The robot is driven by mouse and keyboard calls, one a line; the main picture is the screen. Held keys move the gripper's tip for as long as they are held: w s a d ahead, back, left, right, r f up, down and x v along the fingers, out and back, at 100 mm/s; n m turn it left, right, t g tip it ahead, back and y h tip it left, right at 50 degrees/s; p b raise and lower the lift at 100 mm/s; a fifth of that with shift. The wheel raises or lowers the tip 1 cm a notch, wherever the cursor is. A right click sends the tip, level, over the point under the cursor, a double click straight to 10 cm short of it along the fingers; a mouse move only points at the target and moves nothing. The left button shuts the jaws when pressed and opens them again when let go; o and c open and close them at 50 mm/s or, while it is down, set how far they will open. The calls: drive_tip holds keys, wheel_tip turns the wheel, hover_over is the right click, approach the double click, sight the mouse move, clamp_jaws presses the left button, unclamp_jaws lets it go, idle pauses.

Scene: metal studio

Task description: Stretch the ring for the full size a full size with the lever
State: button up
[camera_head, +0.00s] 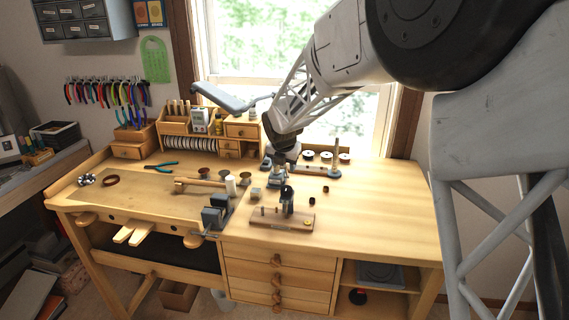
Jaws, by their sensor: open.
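My gripper (277,175) hangs at the end of my arm over the back middle of the workbench. It is small and dark here; it is open, and I see nothing held in it. In front of it stands a dark post device (287,203) on a wooden base (270,222) with a brass disc, which may be the ring stretcher. I cannot make out its lever. Small dark ring-like pieces (309,199) lie on the bench right of it. I cannot tell which piece is the ring. Some of the area behind the post is hidden by my gripper.
A grey vise (216,213) sits at the bench's front edge, left of the wooden base. The bench's right side is clear.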

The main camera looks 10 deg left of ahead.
clamp_jaws()
drive_tip(key=shift+s+f, duration=0.1)
drive_tip(key=shift+s, duration=0.05)
idle(0.4)
drive_tip(key=shift+s+f, duration=0.95)
drive_tip(key=shift+s, duration=0.05)
drive_tip(key=shift+s+f, duration=0.65)
drive_tip(key=shift+f, duration=0.3)
drive_tip(key=shift+s+f, duration=0.35)
drive_tip(key=shift+f, duration=0.55)
drive_tip(key=shift+w+d+r, duration=0.1)
drive_tip(key=shift+r, duration=0.05)
